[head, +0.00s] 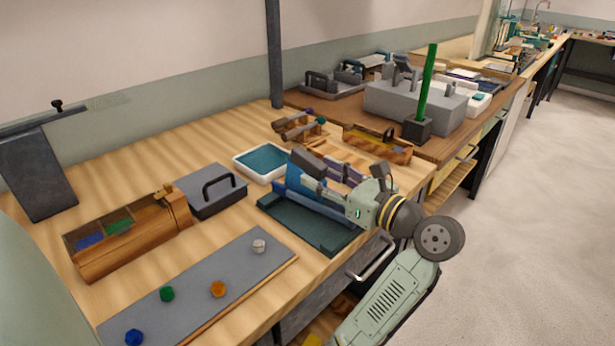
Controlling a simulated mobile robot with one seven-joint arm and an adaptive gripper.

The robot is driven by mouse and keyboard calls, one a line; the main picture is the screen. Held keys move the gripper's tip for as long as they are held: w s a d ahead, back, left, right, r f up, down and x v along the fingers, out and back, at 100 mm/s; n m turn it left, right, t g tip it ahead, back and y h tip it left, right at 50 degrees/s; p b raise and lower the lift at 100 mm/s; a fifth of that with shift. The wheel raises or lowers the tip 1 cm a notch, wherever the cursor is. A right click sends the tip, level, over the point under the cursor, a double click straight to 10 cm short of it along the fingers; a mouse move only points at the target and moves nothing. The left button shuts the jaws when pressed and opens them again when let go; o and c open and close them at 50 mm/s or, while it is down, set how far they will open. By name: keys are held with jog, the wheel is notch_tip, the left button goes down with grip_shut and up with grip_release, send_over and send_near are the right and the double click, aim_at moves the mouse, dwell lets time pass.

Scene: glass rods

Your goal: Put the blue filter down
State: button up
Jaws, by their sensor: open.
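My gripper (308,184) is open, over the dark green tray (330,238) near the front of the wooden bench. Its fingers are close to a blue piece (296,172) that stands among dark grey and blue parts on the tray. I cannot tell whether they touch, or whether this piece is the blue filter. A wooden box (130,252) at left holds a flat blue piece (90,241) and a flat green piece (118,226), side by side in its open top. My wrist hides part of the tray's right side.
A grey board (190,293) with several coloured knobs lies at the front edge. A grey handled box (210,192) and a white tray with a teal inside (234,157) stand left of the green tray. A green rod (428,80) stands upright in a dark block behind.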

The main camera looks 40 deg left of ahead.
aim_at(306, 166)
jog(key=a, duration=0.1)
jog(key=a+p, duration=0.1)
jog(key=a, duration=0.2)
jog(key=shift+w+a+r, duration=0.1)
jog(key=shift+w, duration=0.25)
jog(key=shift+w+a+p, duration=0.1)
jog(key=shift+a+p, duration=0.2)
jog(key=shift+a, duration=0.3)
jog(key=shift+c, duration=0.4)
grip_shut()
